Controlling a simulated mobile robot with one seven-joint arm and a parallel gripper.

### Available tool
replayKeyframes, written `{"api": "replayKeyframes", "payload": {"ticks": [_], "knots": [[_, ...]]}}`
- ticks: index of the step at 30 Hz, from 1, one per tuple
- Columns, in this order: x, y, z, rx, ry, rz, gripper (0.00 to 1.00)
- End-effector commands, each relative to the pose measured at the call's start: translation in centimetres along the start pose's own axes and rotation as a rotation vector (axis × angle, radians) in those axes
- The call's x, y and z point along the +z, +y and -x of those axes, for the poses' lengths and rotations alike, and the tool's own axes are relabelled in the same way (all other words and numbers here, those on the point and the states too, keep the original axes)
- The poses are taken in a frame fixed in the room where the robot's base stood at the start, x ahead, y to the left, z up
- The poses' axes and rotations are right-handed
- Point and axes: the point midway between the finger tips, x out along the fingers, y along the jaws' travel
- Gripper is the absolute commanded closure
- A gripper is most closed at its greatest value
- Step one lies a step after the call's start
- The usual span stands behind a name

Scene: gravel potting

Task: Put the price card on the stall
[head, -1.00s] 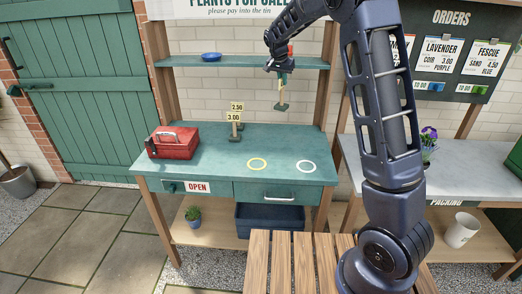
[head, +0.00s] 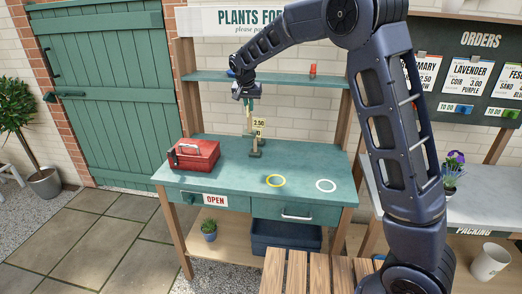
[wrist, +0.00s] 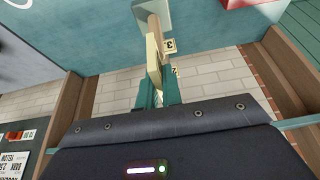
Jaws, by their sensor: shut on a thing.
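My gripper (head: 246,94) is in front of the stall's back shelf, above the counter. The held card also shows below the gripper in the head view (head: 249,115).
A red toolbox (head: 195,154) stands at the counter's left. The shelf (head: 290,79) behind holds a small red item (head: 312,69). Below are a blue crate (head: 286,237) and a small plant (head: 209,229). The counter's front middle is clear.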

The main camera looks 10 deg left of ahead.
Motion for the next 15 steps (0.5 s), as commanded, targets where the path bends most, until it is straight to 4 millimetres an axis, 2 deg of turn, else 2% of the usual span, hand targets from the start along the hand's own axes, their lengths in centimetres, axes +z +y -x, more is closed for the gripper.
{"api": "replayKeyframes", "payload": {"ticks": [6,15], "knots": [[1.9,0.0,-4.5,0.002,-0.001,0.0,1.0],[4.1,0.1,-10.1,0.002,0.0,0.0,1.0]]}}
